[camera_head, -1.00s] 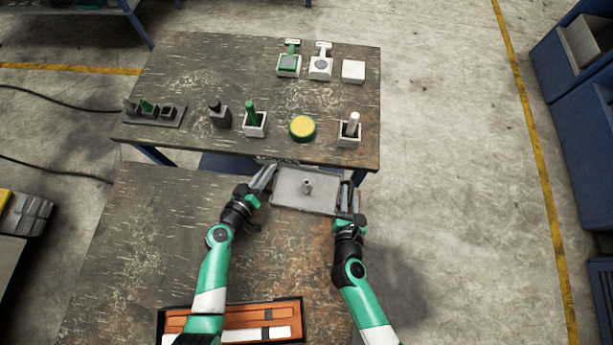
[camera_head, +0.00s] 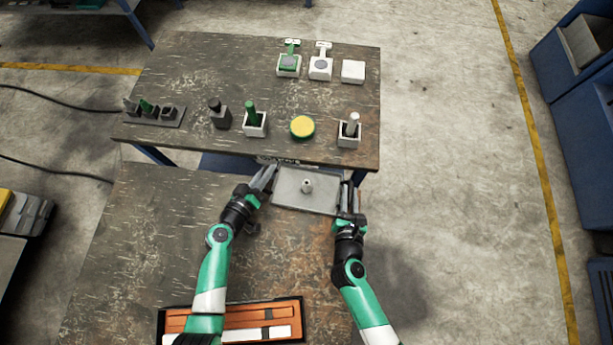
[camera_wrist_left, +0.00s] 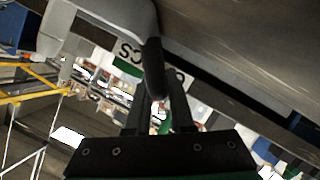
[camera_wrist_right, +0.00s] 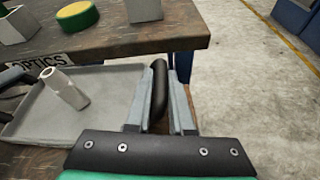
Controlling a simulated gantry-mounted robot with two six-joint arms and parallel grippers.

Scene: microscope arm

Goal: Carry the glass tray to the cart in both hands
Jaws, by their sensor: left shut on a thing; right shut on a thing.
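The grey tray (camera_head: 290,199) is held level between my two grippers, at the near edge of the far table. A small pale cylindrical piece (camera_head: 307,186) stands on it; it also shows in the right wrist view (camera_wrist_right: 64,88). My left gripper (camera_head: 265,178) is shut on the tray's left handle, a dark bar in the left wrist view (camera_wrist_left: 153,70). My right gripper (camera_head: 346,192) is shut on the right handle, a black loop in the right wrist view (camera_wrist_right: 158,88). An "OPTICS" label (camera_wrist_right: 40,62) shows beyond the tray. No cart is clearly identifiable.
The far table (camera_head: 190,70) holds a yellow-topped round piece (camera_head: 302,127), several small holders and a white block (camera_head: 353,71). An orange-lined case (camera_head: 250,322) lies on the near table (camera_head: 140,240). Open floor (camera_head: 450,200) is at the right.

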